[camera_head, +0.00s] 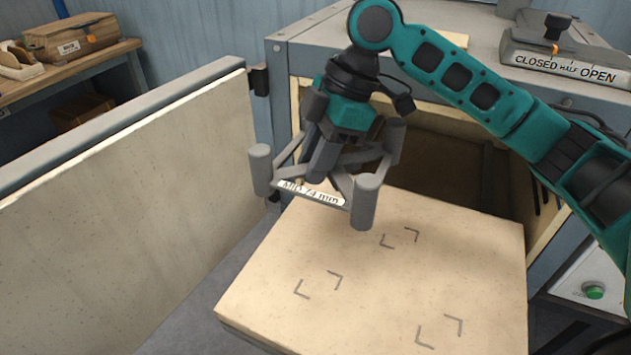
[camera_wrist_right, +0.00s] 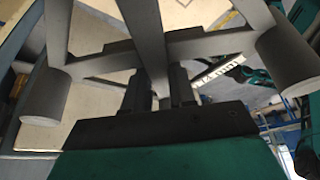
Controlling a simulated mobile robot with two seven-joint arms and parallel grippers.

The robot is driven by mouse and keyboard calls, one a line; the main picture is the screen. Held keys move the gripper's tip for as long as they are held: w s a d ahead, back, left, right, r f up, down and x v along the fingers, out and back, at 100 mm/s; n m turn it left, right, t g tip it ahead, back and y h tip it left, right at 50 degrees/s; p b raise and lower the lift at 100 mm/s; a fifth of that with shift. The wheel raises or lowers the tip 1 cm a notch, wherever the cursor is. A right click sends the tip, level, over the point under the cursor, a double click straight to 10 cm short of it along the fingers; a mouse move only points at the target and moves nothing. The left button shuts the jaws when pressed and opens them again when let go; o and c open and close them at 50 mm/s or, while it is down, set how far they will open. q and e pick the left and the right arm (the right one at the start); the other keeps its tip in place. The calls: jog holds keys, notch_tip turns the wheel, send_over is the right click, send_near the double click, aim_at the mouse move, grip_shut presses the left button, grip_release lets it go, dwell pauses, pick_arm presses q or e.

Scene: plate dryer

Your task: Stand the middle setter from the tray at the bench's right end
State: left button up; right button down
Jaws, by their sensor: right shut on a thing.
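The middle setter (camera_head: 366,203) is a grey three-armed frame with round posts and a white label reading "MID 74 mm". My right gripper (camera_head: 322,168) is shut on its frame near the centre and holds it above the back left part of a pale slab. The setter looks roughly level, with its posts apart from the slab. In the right wrist view the setter's bars (camera_wrist_right: 205,48) spread out from the gripper (camera_wrist_right: 163,85), with a post at each side. My left gripper is in neither view.
The pale slab (camera_head: 375,315) has several dark corner marks and is otherwise bare. Behind it is an open dryer chamber (camera_head: 450,165). Its thick open door (camera_head: 120,210) stands at the left. A wooden bench (camera_head: 85,62) with a box is at the upper left. A "CLOSED HALF OPEN" lever plate (camera_head: 565,65) is on top.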

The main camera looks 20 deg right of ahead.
jog(key=shift+r+p, duration=0.3)
jog(key=shift+r, duration=0.65)
notch_tip(320, 180, up, 3)
jog(key=p, duration=0.3)
jog(key=shift+f, duration=0.2)
notch_tip(320, 180, up, 2)
jog(key=shift+r+p, duration=0.1)
jog(key=shift+p, duration=0.25)
jog(key=shift+r, duration=0.9)
